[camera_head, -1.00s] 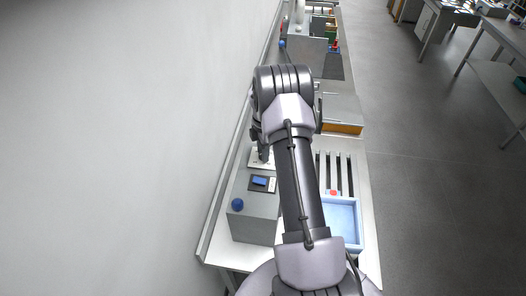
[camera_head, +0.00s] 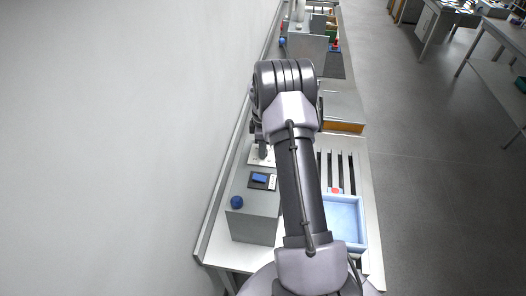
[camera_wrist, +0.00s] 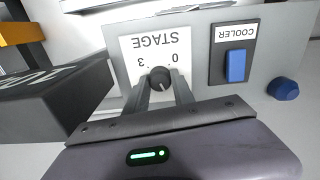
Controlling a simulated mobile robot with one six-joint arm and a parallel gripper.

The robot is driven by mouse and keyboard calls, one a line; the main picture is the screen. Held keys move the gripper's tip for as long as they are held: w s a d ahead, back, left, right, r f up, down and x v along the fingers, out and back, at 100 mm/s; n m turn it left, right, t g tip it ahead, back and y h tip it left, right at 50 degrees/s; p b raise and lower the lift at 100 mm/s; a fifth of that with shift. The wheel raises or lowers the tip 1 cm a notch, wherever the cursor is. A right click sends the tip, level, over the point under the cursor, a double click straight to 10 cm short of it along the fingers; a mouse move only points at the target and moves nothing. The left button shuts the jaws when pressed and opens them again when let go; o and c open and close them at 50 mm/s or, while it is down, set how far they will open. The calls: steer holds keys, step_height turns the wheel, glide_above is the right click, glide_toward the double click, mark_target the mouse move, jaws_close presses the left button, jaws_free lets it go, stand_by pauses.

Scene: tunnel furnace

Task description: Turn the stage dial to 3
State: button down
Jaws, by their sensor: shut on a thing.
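The stage dial (camera_wrist: 160,77) is a dark round knob on a white plate (camera_wrist: 142,45) marked STAGE, which appears upside down in the wrist view. A 3 shows left of the knob and a 0 to its right; other marks are hidden or unclear. My gripper (camera_wrist: 162,86) is shut on the dial, with one finger at each side of it. I cannot tell which mark the dial points to. In the head view, my gripper (camera_head: 263,148) is over the white plate, partly covered by my arm, and the dial is hidden.
A blue COOLER switch (camera_wrist: 236,66) and a blue round knob (camera_wrist: 283,88) sit on the same grey panel. A dark box (camera_wrist: 55,100) stands close at left in the wrist view. A light blue tray (camera_head: 343,215) and slotted rails lie right of my arm in the head view.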

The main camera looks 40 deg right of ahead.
steer(key=m+b, duration=0.2)
steer(key=m, duration=0.2)
steer(key=shift+m, duration=0.3)
steer(key=m+b, duration=0.2)
steer(key=m, duration=0.1)
steer(key=shift+m, duration=0.3)
steer(key=m+b, duration=0.1)
steer(key=m, duration=0.3)
steer(key=shift+m+b, duration=0.3)
steer(key=m+b, duration=0.1)
steer(key=m, duration=0.2)
steer(key=shift+m, duration=0.3)
steer(key=m+b, duration=0.2)
steer(key=m, duration=0.5)
steer(key=shift+b, duration=0.4)
steer(key=m+b, duration=0.1)
steer(key=m, duration=0.2)
steer(key=shift+m, duration=0.4)
steer(key=shift+m+b, duration=0.7)
steer(key=shift+m, duration=1.1)
steer(key=shift+r+m, duration=0.1)
steer(key=shift+m, duration=0.2)
